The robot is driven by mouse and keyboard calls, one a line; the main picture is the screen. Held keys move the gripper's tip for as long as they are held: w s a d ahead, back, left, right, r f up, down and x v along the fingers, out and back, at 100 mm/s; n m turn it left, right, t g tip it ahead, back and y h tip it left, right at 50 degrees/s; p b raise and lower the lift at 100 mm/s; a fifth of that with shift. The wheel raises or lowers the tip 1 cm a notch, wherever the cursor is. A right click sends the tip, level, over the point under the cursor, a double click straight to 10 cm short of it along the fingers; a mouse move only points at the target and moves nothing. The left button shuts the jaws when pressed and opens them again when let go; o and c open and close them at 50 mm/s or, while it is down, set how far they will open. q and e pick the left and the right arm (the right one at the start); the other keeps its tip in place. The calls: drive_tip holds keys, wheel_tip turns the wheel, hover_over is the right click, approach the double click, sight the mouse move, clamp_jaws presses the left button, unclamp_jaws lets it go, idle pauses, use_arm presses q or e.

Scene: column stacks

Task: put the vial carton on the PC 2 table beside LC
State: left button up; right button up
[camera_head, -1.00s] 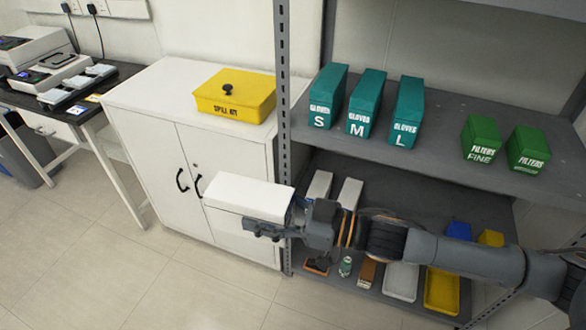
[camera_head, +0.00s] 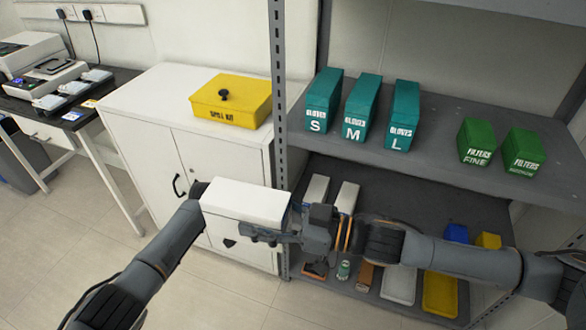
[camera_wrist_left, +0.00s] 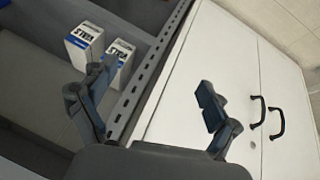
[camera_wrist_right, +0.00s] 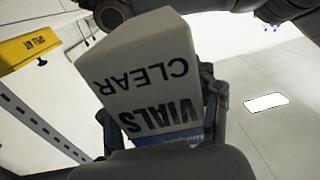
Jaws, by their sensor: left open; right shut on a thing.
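The white vial carton (camera_head: 243,201), marked VIALS CLEAR in the right wrist view (camera_wrist_right: 148,75), is held in the air in front of the white cabinet. My right gripper (camera_head: 268,233) is shut on it; its fingers also show on either side of the carton in the right wrist view (camera_wrist_right: 163,112). My left arm reaches up to the carton's left end in the head view, where its fingers are mostly hidden. In the left wrist view my left gripper (camera_wrist_left: 152,100) is open with nothing between its fingers. No table labelled PC 2 or LC is readable.
A dark-topped table (camera_head: 75,122) with instruments stands at far left. A yellow spill kit (camera_head: 231,100) sits on the white cabinet (camera_head: 150,92). The grey shelf rack (camera_head: 425,130) at right holds glove and filter boxes. Two other vial cartons (camera_wrist_left: 84,42) stand on its lower shelf.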

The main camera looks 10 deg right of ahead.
drive_tip(key=shift+r, duration=0.1)
use_arm(q)
drive_tip(key=s+d+r+m+g, duration=0.1)
drive_tip(key=d+r+m, duration=0.3)
drive_tip(key=r, duration=1)
drive_tip(key=s+d+r+m, duration=0.1)
drive_tip(key=d+r+m, duration=0.2)
drive_tip(key=d+r, duration=0.8)
use_arm(e)
drive_tip(key=shift+s, duration=0.1)
use_arm(q)
drive_tip(key=m+t+y, duration=0.1)
drive_tip(key=m+y, duration=1.1)
drive_tip(key=y, duration=0.1)
approach(247, 197)
drive_tip(key=x, duration=1)
drive_tip(key=shift+a+f, duration=0.1)
drive_tip(key=shift+f, duration=0.05)
